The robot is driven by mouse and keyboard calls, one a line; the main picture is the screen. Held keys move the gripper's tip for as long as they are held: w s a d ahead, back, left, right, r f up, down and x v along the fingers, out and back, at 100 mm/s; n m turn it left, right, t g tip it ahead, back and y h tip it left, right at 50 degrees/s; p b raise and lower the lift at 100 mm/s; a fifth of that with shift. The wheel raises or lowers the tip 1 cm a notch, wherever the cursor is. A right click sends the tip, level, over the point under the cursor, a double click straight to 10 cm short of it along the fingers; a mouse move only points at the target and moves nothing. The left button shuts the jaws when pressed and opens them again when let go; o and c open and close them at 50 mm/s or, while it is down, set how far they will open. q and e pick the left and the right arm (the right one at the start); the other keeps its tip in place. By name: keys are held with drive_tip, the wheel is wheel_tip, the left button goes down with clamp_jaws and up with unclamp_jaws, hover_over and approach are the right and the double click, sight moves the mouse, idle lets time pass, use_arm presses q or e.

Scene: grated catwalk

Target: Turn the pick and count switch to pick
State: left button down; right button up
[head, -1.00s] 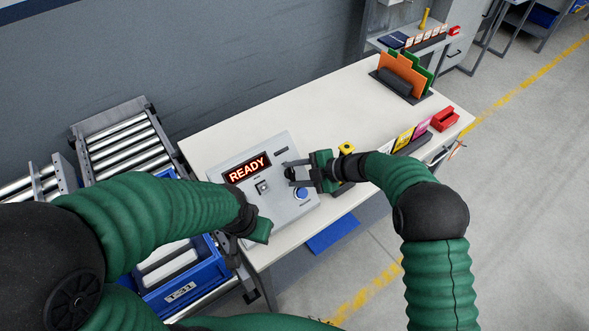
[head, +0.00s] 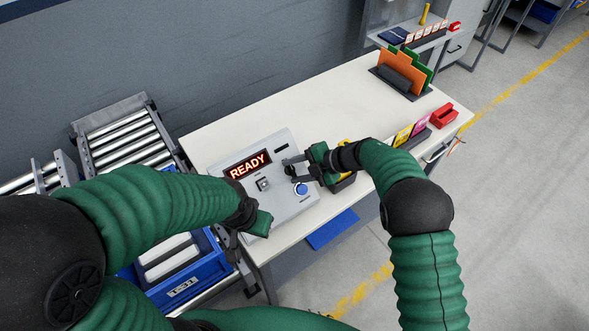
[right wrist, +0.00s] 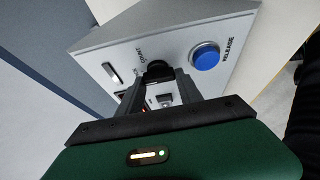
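The grey control box (head: 240,212) stands on the white table, with a red READY display, a small switch (head: 263,184) and a blue RELEASE button (head: 301,189). In the right wrist view, the black knob (right wrist: 157,70) sits beside the COUNT label, partly hidden by my fingers. My right gripper (head: 287,168) is over the right part of the box, its two fingers apart. In the right wrist view its fingertips (right wrist: 170,80) are close to the knob; contact is unclear. My left gripper (head: 259,223) is at the box's front edge, its fingers hidden.
The white table (head: 330,105) is largely clear behind the box. A folder holder (head: 400,78), coloured cards and a red bin (head: 443,116) stand to the right. A roller conveyor (head: 125,140) and a blue tote (head: 190,283) are at the left.

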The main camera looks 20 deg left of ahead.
drive_tip(key=o, duration=0.4)
drive_tip(key=shift+d, duration=0.1)
drive_tip(key=shift+o, duration=0.2)
drive_tip(key=b+v, duration=0.2)
drive_tip(key=v, duration=1.5)
drive_tip(key=shift+f, duration=0.1)
